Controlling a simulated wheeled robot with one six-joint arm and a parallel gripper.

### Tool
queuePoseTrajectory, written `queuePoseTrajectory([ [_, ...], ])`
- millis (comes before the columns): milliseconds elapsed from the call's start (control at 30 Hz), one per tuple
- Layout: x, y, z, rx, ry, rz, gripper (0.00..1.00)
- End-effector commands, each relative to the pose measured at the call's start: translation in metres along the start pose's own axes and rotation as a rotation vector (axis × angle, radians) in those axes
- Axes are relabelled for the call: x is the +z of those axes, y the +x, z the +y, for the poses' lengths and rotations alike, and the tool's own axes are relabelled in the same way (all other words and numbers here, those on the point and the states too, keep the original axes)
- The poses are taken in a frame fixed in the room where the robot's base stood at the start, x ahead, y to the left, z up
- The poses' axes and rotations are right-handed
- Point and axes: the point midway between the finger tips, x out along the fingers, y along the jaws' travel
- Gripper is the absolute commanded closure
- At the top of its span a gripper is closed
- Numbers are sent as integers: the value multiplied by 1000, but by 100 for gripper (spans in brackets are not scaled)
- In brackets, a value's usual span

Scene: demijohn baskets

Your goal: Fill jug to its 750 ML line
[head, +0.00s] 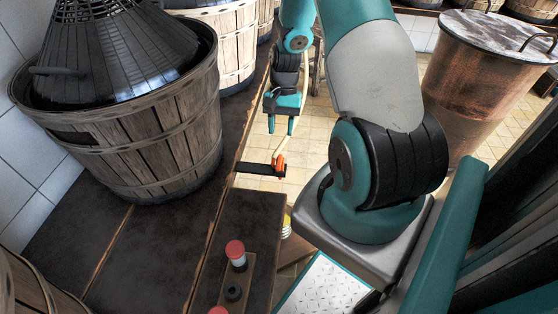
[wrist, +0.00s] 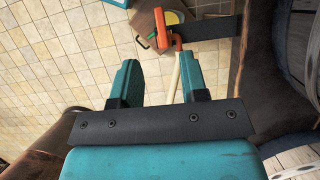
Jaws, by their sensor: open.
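My gripper (head: 281,124) hangs fingers-down beside the dark bench, beyond an orange tap-like fitting (head: 279,165). In the wrist view the two teal fingers of my gripper (wrist: 158,60) are apart. A cream tube (wrist: 175,80) runs from the orange fitting (wrist: 163,28) back past the inner side of the right finger; I cannot tell if it touches. The fitting sits at the end of a dark flat bar (wrist: 215,27). Below it, a yellow round thing (wrist: 174,18) is partly hidden; I cannot tell whether it is the jug. No 750 ML line is readable.
A wooden slatted basket (head: 150,150) holding a dark caged demijohn (head: 120,50) stands on the dark bench at left. Red-topped knobs (head: 235,250) sit near the front. A copper vat (head: 470,85) with a metal lid stands at right. Tiled floor (wrist: 65,60) is clear at left in the wrist view.

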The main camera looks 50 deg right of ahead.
Motion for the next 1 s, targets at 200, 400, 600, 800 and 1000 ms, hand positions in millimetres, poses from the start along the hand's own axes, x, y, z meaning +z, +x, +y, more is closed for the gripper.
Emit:
queuePoseTrajectory([
  [200, 0, 53, 0, 3, -1, -3, 60],
  [400, 0, 84, 0, 2, -2, -2, 60],
  [600, 0, 97, 0, 1, -2, 0, 60],
  [800, 0, 98, 0, 0, -2, 1, 60],
  [1000, 0, 98, 0, 0, -2, 1, 87],
])
